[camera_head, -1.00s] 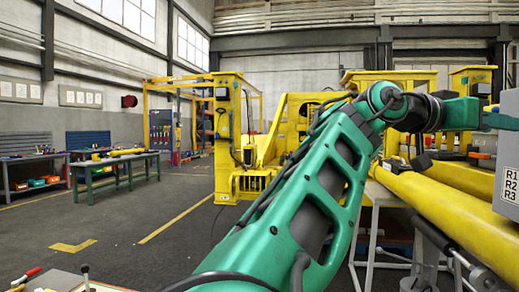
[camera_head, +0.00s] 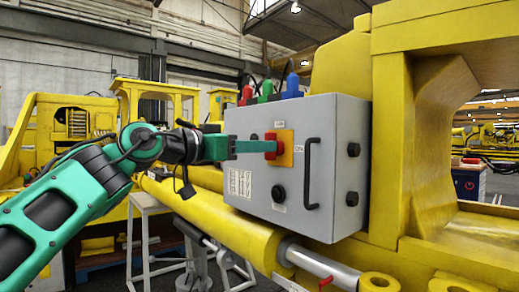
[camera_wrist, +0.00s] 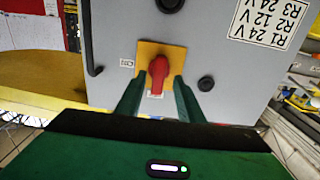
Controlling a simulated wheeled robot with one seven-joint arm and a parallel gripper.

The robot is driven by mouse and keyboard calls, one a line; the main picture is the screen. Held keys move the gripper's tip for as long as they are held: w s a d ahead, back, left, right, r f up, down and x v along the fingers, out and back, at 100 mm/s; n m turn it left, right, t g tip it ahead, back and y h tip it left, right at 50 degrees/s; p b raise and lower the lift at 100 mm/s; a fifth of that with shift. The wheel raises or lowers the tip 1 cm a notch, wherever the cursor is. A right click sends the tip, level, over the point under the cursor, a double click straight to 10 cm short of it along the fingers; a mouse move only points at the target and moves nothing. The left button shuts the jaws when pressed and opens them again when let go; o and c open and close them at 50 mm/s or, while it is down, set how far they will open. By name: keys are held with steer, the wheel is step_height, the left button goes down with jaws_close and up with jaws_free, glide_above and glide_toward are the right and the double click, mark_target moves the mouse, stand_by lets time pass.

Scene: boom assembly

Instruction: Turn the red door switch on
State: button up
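The red door switch (camera_head: 271,146) is a red knob on a yellow square plate (camera_head: 285,149) on the grey control box (camera_head: 335,115). In the wrist view the red knob (camera_wrist: 158,73) points toward my gripper, with its plate (camera_wrist: 150,50) behind it. My gripper (camera_head: 250,147) is right at the switch in the head view and partly covers it. In the wrist view my gripper (camera_wrist: 157,92) is open, with one green finger on each side of the knob. Gaps show between the fingers and the knob; I cannot tell whether they touch it.
The box door has a black handle (camera_head: 311,173) and a round black knob (camera_head: 279,193). Red, green and blue connectors (camera_head: 266,89) stand on top. A yellow boom (camera_head: 215,215) runs below, and a large yellow frame (camera_head: 395,130) stands at the right.

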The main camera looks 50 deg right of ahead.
steer(key=shift+x, duration=1.6)
steer(key=c, duration=0.7)
